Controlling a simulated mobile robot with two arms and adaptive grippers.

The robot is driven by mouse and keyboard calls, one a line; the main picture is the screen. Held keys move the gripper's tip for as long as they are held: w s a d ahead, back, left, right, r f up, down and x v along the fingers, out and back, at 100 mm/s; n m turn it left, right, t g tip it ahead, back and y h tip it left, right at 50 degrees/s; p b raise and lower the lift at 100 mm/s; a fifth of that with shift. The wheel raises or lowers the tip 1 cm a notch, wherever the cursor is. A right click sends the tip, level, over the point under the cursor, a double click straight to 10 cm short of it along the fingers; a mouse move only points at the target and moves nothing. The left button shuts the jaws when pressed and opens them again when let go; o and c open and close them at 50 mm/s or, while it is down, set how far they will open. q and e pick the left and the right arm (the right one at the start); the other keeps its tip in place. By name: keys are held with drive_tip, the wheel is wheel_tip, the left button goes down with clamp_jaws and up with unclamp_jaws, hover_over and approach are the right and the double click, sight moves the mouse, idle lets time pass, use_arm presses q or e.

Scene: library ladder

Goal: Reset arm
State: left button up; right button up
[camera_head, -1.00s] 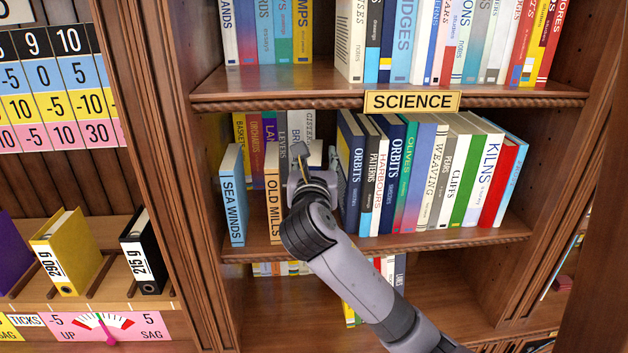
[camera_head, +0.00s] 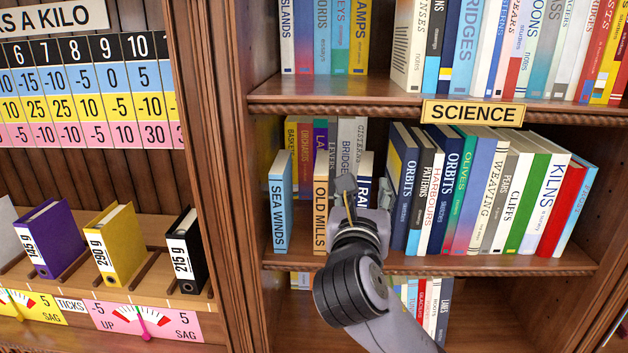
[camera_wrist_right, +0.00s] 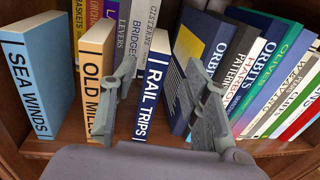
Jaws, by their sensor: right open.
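My right gripper (camera_head: 347,190) is in front of the SCIENCE shelf (camera_head: 440,265), its arm coming up from the bottom. In the right wrist view the gripper (camera_wrist_right: 165,95) is open, with its fingers apart. The dark blue and white RAIL TRIPS book (camera_wrist_right: 153,85) stands upright beyond the gap between the fingers; I see no contact. In the head view the gripper partly hides this book (camera_head: 365,180). OLD MILLS (camera_head: 320,207) and SEA WINDS (camera_head: 281,203) stand to its left. The left gripper is not in view.
A leaning row of books starts with ORBITS (camera_head: 404,190) right of the gripper. A second row, including BRIDGES (camera_head: 351,148), stands behind. A wooden upright (camera_head: 215,180) separates this bookcase from purple, yellow (camera_head: 118,247) and black binders on the left. The SCIENCE label (camera_head: 473,113) is on the shelf above.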

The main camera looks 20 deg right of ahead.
drive_tip(key=s+a+f+m+g+y, duration=0.25)
drive_tip(key=f+m, duration=0.25)
drive_tip(key=f, duration=0.7)
drive_tip(key=s+a+f+m+g+y, duration=0.25)
drive_tip(key=f+m+y, duration=0.2)
drive_tip(key=f, duration=0.65)
drive_tip(key=s+a+f+m+g+y, duration=0.2)
drive_tip(key=s+a+f+m+g, duration=0.1)
drive_tip(key=s+f+m, duration=0.65)
drive_tip(key=s+a+f+m+g+y, duration=0.2)
drive_tip(key=s+f+m+g, duration=0.1)
drive_tip(key=s+f+m, duration=0.65)
wheel_tip(320, 180, down, 29)
drive_tip(key=s+n+g+b, duration=0.1)
drive_tip(key=s+n+b, duration=0.1)
drive_tip(key=b, duration=0.3)
drive_tip(key=s+d+f+b, duration=0.1)
drive_tip(key=s+f+b, duration=0.1)
drive_tip(key=s+f, duration=0.6)
drive_tip(key=s+d+f+g+b, duration=0.1)
drive_tip(key=s+d+f+b, duration=0.1)
drive_tip(key=s+f, duration=0.7)
wheel_tip(320, 180, down, 5)
drive_tip(key=shift+f+g+b, duration=0.15)
drive_tip(key=shift+g+b, duration=0.15)
drive_tip(key=shift+b, duration=0.4)
